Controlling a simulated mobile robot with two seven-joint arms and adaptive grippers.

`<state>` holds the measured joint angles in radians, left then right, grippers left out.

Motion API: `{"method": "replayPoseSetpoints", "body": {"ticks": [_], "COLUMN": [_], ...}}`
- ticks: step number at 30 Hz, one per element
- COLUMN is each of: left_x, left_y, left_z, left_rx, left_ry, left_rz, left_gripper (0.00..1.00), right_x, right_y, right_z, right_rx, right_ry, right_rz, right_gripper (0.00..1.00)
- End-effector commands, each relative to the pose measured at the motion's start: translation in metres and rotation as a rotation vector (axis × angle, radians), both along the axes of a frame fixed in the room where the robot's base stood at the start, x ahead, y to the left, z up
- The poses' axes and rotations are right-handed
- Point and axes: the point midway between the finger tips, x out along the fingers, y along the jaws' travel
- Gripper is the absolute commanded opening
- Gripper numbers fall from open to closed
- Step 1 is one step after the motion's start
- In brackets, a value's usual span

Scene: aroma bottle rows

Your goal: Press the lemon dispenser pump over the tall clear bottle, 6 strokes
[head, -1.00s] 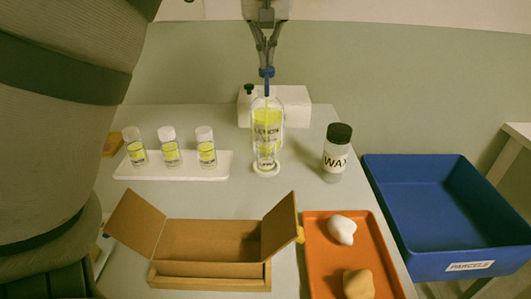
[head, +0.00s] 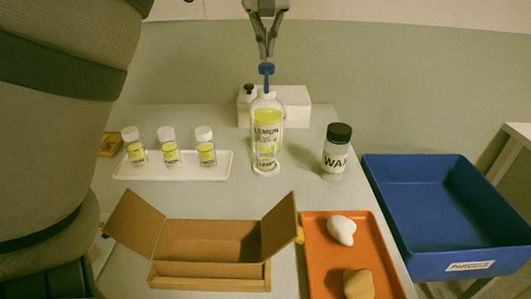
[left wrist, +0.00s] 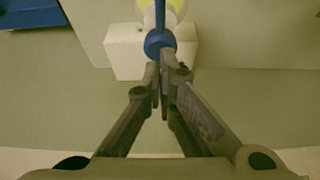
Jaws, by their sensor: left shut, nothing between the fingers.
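The tall clear bottle (head: 279,143), marked LEMON with yellow inside, stands upright on a small round base on the table. The blue pump head (head: 266,69) of the lemon dispenser is above its neck, with a blue spout pointing down toward it. My left gripper (head: 266,57) is shut and empty, its fingertips at the top of the pump head; I cannot tell if they touch. In the left wrist view, the closed fingertips (left wrist: 165,62) are right beside the blue pump head (left wrist: 159,43). The pump's mounting is partly hidden. My right gripper is not in view.
A white block (head: 297,108) stands behind the bottle. Three small vials sit on a white tray (head: 222,172) at left. A WAX jar (head: 335,155) stands at right. An open cardboard box (head: 210,240), orange tray (head: 318,265) and blue bin (head: 420,200) are nearer.

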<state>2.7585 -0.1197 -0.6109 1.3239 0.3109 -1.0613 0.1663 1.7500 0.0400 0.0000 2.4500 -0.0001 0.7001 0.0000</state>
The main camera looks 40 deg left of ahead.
Motion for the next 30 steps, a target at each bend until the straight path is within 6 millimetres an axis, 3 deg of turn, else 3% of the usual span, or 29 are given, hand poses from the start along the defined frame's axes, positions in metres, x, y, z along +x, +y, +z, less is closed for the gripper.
{"method": "replayPoseSetpoints", "body": {"ticks": [15,30], "left_x": [0.000,0.000], "left_y": [0.000,0.000], "left_z": [0.001,-0.017], "left_rx": [0.001,0.000], "left_ry": [-0.002,-0.001], "left_rz": [0.000,0.000], "left_gripper": [0.00,0.00], "right_x": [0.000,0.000], "right_y": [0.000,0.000], "right_z": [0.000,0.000], "right_rx": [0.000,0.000], "right_ry": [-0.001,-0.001], "right_rz": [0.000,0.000], "right_gripper": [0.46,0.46]}}
